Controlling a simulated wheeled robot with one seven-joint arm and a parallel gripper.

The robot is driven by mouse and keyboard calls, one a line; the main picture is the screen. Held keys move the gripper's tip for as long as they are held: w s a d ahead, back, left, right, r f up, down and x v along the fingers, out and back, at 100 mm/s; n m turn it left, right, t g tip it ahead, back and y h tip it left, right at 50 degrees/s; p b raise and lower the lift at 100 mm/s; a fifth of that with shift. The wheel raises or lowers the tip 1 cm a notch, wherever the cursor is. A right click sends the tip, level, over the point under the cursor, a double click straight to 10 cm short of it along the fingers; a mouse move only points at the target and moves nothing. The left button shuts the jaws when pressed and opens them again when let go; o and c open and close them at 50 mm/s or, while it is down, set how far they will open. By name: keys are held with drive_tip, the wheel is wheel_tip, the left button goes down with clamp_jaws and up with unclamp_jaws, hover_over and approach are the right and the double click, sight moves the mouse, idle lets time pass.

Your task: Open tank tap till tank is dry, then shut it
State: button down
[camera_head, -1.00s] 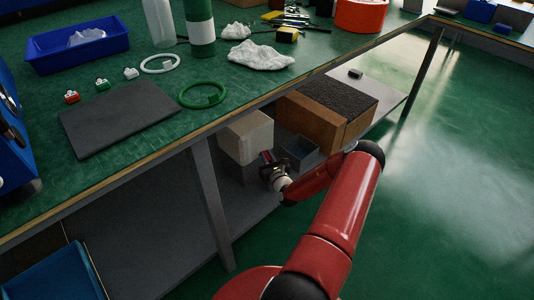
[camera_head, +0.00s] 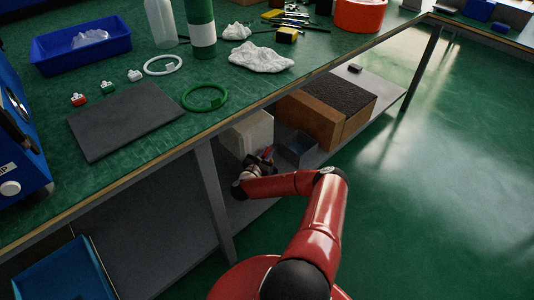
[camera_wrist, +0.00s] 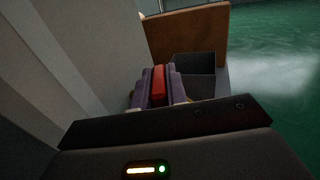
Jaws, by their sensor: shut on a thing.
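The tank (camera_head: 250,133) is a whitish box on the shelf under the bench, and its pale wall (camera_wrist: 75,50) fills the left of the wrist view. My gripper (camera_head: 262,160) is low in front of the tank. In the wrist view my gripper (camera_wrist: 158,88) is shut on the red tap handle (camera_wrist: 159,82), which shows between its purple-grey fingers. The tap body and its spout are hidden behind the fingers. A grey open container (camera_head: 298,150) stands just right of the gripper; it also shows in the wrist view (camera_wrist: 195,66). I cannot see any liquid.
A brown box with a dark top (camera_head: 318,117) stands right of the container on the shelf (camera_head: 385,90). A bench leg (camera_head: 213,195) rises left of my arm. The green bench top (camera_head: 225,125) overhangs the shelf. The floor at right is clear.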

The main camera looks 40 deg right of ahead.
sight(263, 158)
drive_tip(key=shift+m+g+h, duration=0.4)
drive_tip(key=shift+m+g, duration=0.3)
drive_tip(key=shift+g, duration=0.3)
drive_tip(key=c, duration=1.4)
unclamp_jaws()
drive_tip(key=v, duration=0.7)
drive_tip(key=shift+s+a, duration=0.15)
drive_tip(key=shift+a, duration=0.15)
